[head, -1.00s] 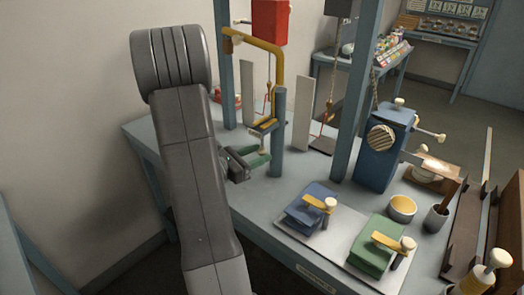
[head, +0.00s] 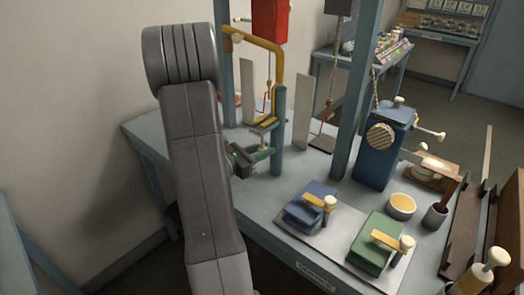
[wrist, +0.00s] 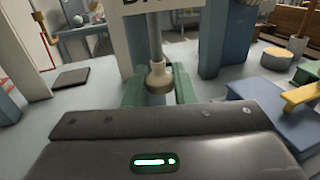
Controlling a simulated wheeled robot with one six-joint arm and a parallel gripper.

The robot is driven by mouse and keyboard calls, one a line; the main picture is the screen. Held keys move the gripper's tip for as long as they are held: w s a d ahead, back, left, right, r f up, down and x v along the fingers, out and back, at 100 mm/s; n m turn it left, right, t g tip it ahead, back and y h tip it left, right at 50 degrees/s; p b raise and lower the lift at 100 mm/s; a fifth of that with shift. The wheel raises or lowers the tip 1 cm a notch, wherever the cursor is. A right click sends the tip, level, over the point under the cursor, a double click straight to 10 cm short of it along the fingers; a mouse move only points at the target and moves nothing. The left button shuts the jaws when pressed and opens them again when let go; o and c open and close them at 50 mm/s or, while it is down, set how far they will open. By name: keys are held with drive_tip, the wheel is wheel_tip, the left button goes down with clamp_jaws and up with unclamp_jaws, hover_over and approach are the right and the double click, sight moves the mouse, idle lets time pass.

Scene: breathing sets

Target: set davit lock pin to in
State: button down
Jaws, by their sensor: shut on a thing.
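The davit has a yellow arm (head: 265,44) on a blue-grey post (head: 279,135) at the back left of the bench in the head view. In the wrist view, the lock pin's cream knob (wrist: 158,80) hangs on a grey rod below a white label plate (wrist: 170,15), whose lettering is cut off. My gripper (head: 265,153) reaches in from the left, beside the post. Its green fingers (wrist: 159,90) are on both sides of the knob and shut on it. My gripper hides the knob in the head view, and I cannot tell how deep the pin sits.
A blue block (head: 308,208) and a green block (head: 378,252) with yellow levers stand on a pale plate at the front. A pale upright panel (head: 303,112) is behind the davit.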

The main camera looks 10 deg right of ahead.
wheel_tip(320, 180, up, 2)
drive_tip(key=shift+r, duration=0.1)
drive_tip(key=c, duration=1.2)
unclamp_jaws()
drive_tip(key=shift+a, duration=0.15)
drive_tip(key=b+v, duration=0.1)
drive_tip(key=v, duration=1.2)
drive_tip(key=shift+a+b, duration=0.25)
drive_tip(key=shift+b, duration=0.1)
drive_tip(key=shift+s, duration=0.1)
drive_tip(key=shift+d, duration=0.1)
